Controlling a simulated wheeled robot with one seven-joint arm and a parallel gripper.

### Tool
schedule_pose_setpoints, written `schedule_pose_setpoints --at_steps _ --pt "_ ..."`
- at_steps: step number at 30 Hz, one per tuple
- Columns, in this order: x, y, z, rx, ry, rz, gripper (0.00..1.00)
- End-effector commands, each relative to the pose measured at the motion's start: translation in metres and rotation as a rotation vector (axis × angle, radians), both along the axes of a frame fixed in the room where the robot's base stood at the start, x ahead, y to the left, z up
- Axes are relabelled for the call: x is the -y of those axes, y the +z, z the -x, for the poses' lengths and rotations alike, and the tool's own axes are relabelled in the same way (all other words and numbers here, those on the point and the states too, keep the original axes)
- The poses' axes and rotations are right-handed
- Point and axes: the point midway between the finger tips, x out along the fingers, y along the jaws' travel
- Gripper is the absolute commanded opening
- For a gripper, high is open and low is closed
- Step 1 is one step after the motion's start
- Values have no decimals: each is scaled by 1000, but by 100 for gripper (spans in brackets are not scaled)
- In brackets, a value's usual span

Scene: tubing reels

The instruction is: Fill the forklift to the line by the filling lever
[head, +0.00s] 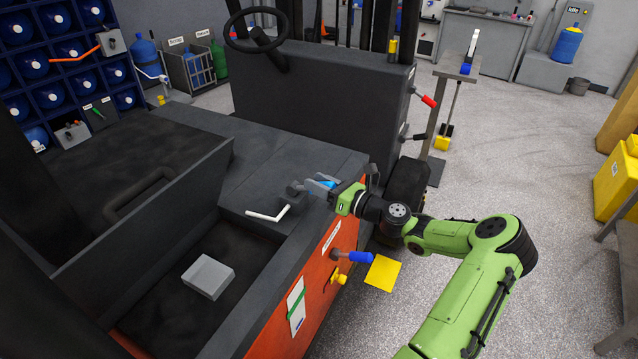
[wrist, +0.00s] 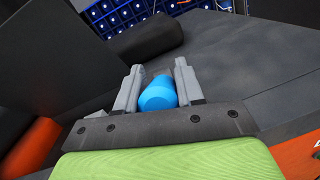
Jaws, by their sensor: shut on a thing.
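The forklift (head: 335,262) has a dark top and an orange side. My gripper (head: 325,184) is over its top right edge, shut on a blue rounded knob (wrist: 158,94), beside a dark fitting (head: 297,190). Whether the knob is joined to the fitting I cannot tell. A white bent handle (head: 268,214) lies left of it. On the orange side are a blue-handled lever (head: 358,257), a yellow knob (head: 339,277) and a white gauge plate (head: 296,306) with a green line. A small blue patch shows low on the plate, below the line. Which handle is the filling lever is unclear.
A grey block (head: 208,276) lies in the forklift's floor well. The steering wheel (head: 256,28) and mast stand behind. A yellow square (head: 383,273) marks the floor beside the forklift. A yellow bin (head: 618,185) stands right. The floor between is open.

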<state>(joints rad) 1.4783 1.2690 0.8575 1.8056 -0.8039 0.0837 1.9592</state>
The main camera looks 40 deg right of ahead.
Motion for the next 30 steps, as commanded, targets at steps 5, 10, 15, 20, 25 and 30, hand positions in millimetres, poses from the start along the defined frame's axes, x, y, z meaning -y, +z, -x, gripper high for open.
schedule_pose_setpoints --at_steps 5,10,15,20,25,30 --pt "2 -12 4 85 -2 -48 0" --pt "4 -25 7 201 -3 -107 0" --pt "5 -37 10 319 -3 -168 0" --pt "6 -46 11 414 -1 -214 0" --pt "6 -53 10 486 -1 -251 0" --pt "6 -55 10 530 -2 -272 0"
